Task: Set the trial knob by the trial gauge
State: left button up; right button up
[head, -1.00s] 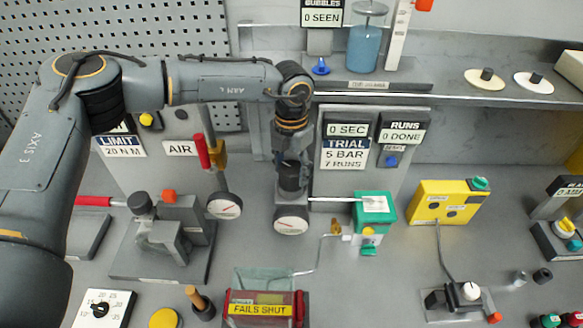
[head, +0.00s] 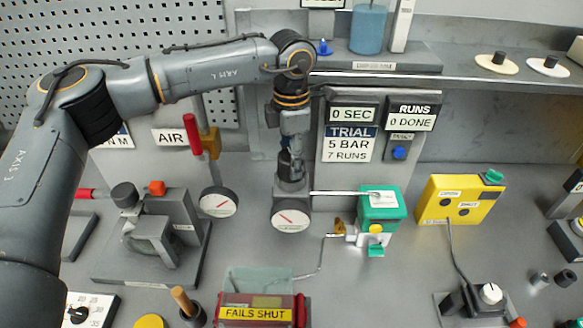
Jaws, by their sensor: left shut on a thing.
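The trial gauge (head: 291,217) is a round white dial with a red needle, low in the middle, below and left of the TRIAL sign (head: 350,144). The sign reads 5 BAR, 7 RUNS. The dial's figures are too small to read. My left gripper (head: 291,172) points down just above and behind this gauge. It is shut on the trial knob, which its fingers and the wrist largely hide. My right gripper is not in view.
A second gauge (head: 218,202) stands left, below the AIR sign (head: 172,137) and a red-handled valve (head: 194,134). A thin rod runs right from the trial gauge's mount to a green-and-white box (head: 381,208). A red FAILS SHUT box (head: 258,313) sits in front.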

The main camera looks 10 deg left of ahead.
pick_arm(q)
jog(key=m+b, duration=0.2)
jog(key=shift+f+m, duration=0.2)
jog(key=shift+m, duration=0.2)
jog(key=m+b, duration=0.2)
jog(key=m, duration=0.1)
jog(key=shift+r+m, duration=0.1)
jog(key=shift+m, duration=0.2)
jog(key=m+b, duration=0.1)
jog(key=m, duration=0.2)
jog(key=shift+r, duration=0.1)
jog(key=shift+m+b, duration=0.3)
jog(key=shift+m, duration=1.3)
jog(key=shift+r, duration=0.1)
jog(key=o, duration=1.2)
